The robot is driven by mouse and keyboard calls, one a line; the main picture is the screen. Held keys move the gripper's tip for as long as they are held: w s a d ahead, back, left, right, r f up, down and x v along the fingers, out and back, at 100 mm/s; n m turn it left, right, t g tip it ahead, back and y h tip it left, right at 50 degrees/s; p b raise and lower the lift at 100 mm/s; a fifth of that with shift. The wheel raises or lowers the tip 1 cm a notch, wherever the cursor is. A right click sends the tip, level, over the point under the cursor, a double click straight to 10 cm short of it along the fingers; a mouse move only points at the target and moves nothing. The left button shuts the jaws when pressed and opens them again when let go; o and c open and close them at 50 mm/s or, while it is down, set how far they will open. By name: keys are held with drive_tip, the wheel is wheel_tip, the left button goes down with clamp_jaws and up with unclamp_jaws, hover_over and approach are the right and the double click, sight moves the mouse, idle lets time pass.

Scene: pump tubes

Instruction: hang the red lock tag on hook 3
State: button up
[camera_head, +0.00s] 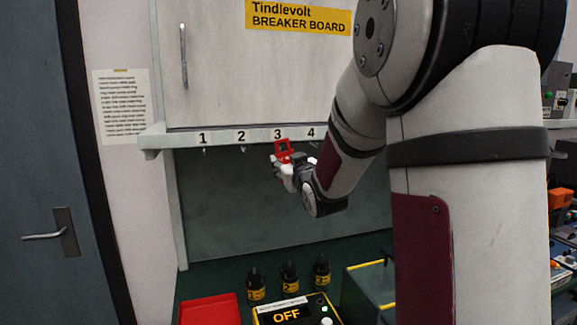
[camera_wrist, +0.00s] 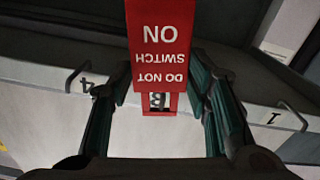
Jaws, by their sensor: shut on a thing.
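The red lock tag (camera_head: 283,147) is in my gripper (camera_head: 282,166), just below the number 3 on the white shelf edge. In the wrist view the tag (camera_wrist: 160,45) shows upside down, its white words reading "DO NOT SWITCH ON". An open red frame at its end has part of a dark number showing through. The gripper fingers stand on both sides of the tag. Hook 3 is hidden behind the tag and gripper, so I cannot tell whether the tag touches it.
The numbered rail (camera_head: 162,141) carries small hooks; hook 1 (camera_wrist: 293,115) and hook 4 (camera_wrist: 76,76) look bare.

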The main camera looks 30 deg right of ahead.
drive_tip(key=shift+w+d, duration=0.1)
drive_tip(key=shift+w, duration=0.2)
drive_tip(key=shift+w+d+f+b, duration=0.15)
drive_tip(key=shift+w+f+b, duration=0.4)
drive_tip(key=shift+b, duration=0.1)
drive_tip(key=o, duration=1.3)
drive_tip(key=shift+s, duration=0.1)
drive_tip(key=v, duration=1.2)
drive_tip(key=s+a+f+g+y, duration=0.1)
drive_tip(key=s+a+f+g, duration=0.1)
drive_tip(key=s+a+g, duration=0.2)
drive_tip(key=s+a+f+g+y, duration=0.2)
drive_tip(key=s+a+f+g, duration=0.1)
drive_tip(key=s+a, duration=0.6)
drive_tip(key=s+a+f+g+y, duration=0.2)
drive_tip(key=s+a+f+g, duration=0.1)
drive_tip(key=s+a, duration=0.4)
drive_tip(key=shift+s+n+g, duration=0.4)
drive_tip(key=shift+s+g, duration=0.4)
drive_tip(key=shift+s, duration=0.95)
